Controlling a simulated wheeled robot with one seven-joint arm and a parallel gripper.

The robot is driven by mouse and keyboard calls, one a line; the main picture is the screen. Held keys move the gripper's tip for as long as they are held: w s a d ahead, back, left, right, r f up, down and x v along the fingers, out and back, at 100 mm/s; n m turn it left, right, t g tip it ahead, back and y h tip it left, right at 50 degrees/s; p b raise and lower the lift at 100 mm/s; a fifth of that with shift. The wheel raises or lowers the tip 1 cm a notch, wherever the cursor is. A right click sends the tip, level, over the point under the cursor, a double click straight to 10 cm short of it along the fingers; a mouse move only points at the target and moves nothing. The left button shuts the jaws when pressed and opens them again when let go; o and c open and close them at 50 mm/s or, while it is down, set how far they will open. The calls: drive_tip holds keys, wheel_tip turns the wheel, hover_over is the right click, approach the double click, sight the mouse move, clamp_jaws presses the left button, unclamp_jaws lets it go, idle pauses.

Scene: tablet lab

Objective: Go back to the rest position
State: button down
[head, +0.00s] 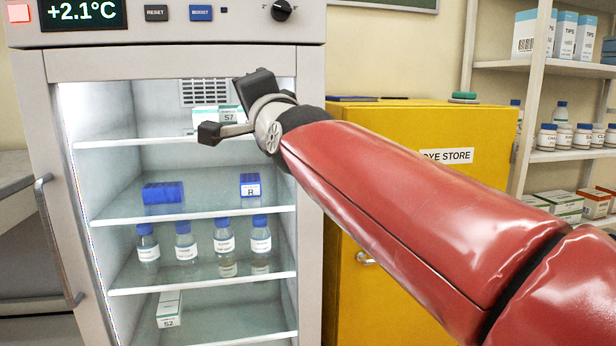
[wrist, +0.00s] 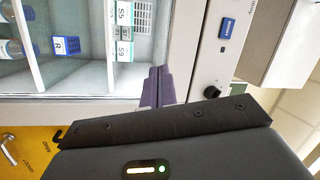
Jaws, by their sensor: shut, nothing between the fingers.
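My gripper (wrist: 157,75) is shut and empty in the wrist view, its two fingers pressed together over the white edge of the fridge front. In the head view my gripper (head: 210,133) shows small at the end of my red arm, in front of the upper part of the lit fridge (head: 311,200). My arm reaches in from the lower right and hides part of the fridge's right side. I cannot tell how far the fingers are from the fridge front. The rest position is not marked in either view.
Fridge shelves carry small boxes, blue racks (head: 164,193) and several blue-capped bottles (head: 186,244). A handle (head: 57,240) stands out at the fridge's left. A yellow cabinet (head: 350,300) stands close on the right, partly behind my arm. Stocked shelves (head: 570,67) stand farther right.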

drive_tip(key=s+d+f+n+g+h, duration=0.2)
drive_tip(key=s+d+f, duration=0.6)
drive_tip(key=f, duration=0.5)
drive_tip(key=s+d+f+n+g+h, duration=0.3)
drive_tip(key=s+d+f+g, duration=0.3)
drive_tip(key=f, duration=0.7)
drive_tip(key=s+d+f+n+g+h, duration=0.3)
drive_tip(key=s+d+f+h, duration=0.1)
drive_tip(key=s+d+f, duration=0.7)
wheel_tip(320, 180, down, 3)
drive_tip(key=shift+d+f+g, duration=0.1)
drive_tip(key=shift+d+g, duration=0.05)
drive_tip(key=shift+g, duration=0.25)
